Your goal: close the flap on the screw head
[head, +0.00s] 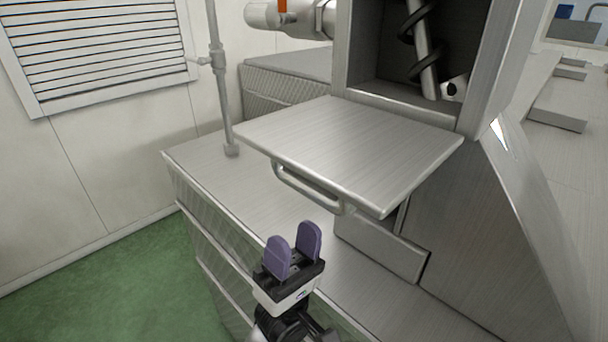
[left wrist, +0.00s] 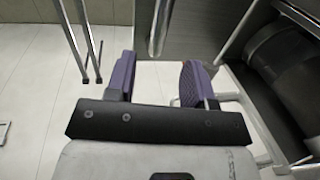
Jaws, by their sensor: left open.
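The flap (head: 350,145) is a flat brushed-metal plate in the head view. It stands open, folded out roughly level from the lower edge of the screw head's housing (head: 492,75). A dark screw (head: 422,45) on a pale shaft shows inside the open housing. A bar handle (head: 305,188) hangs below the flap's front left edge. My left gripper (head: 294,243) has purple fingers, open and empty, below and in front of the handle, apart from it. In the left wrist view the gripper (left wrist: 158,82) has nothing between its fingers. My right gripper is not in view.
A metal ledge (head: 205,165) runs beneath the flap. An upright pipe (head: 221,90) stands left of the flap. A louvred vent (head: 100,50) is on the wall. Green floor (head: 130,285) lies open at lower left.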

